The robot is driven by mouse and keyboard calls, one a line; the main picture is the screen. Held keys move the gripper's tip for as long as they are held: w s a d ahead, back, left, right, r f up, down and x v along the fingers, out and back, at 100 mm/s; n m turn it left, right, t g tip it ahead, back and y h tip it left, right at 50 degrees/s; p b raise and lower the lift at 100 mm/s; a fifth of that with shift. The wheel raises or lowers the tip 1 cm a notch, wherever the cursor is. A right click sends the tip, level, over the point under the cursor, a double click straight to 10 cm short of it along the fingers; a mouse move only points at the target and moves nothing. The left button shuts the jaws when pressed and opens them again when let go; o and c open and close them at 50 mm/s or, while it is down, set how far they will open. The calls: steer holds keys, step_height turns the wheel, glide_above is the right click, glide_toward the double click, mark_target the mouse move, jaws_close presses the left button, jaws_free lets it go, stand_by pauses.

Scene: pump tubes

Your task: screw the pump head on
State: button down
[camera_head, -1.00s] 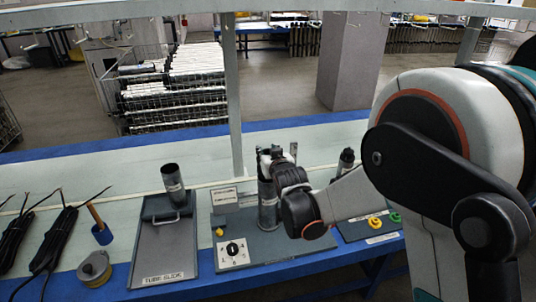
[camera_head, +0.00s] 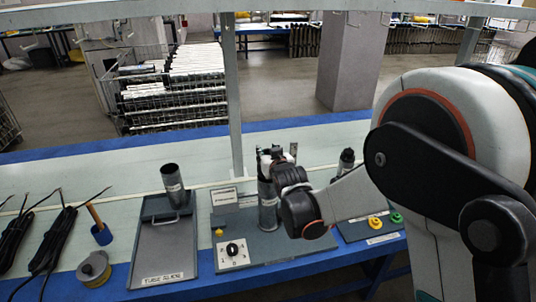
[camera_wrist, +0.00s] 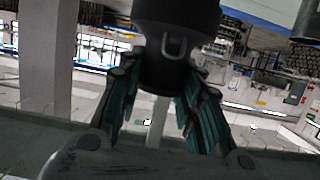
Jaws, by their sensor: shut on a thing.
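The grey pump tube (camera_head: 268,212) stands upright in the fixture on the grey base plate (camera_head: 240,220), in the middle of the head view. My gripper (camera_head: 272,160) is at the top of this tube, coming in from the right. In the wrist view my gripper (camera_wrist: 160,95) has its teal-padded fingers on either side of a dark round pump head (camera_wrist: 175,50) with a small loop on its side. The fingers are shut on it. The head view is too small to tell whether the pump head's thread sits flush on the tube.
A control box with a black knob (camera_head: 232,248) stands at the fixture's front. Left are a tray marked TUBE SLIDE (camera_head: 163,255) with a dark tube (camera_head: 172,182), a tape roll (camera_head: 94,268) and black cables (camera_head: 55,238).

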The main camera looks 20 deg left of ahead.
steer(key=shift+f+b, duration=0.85)
steer(key=shift+f, duration=0.15)
steer(key=c, duration=1.1)
jaws_free()
steer(key=shift+o, duration=0.2)
steer(key=v, duration=1.2)
steer(key=shift+w+d+r, duration=0.1)
steer(key=shift+w, duration=0.05)
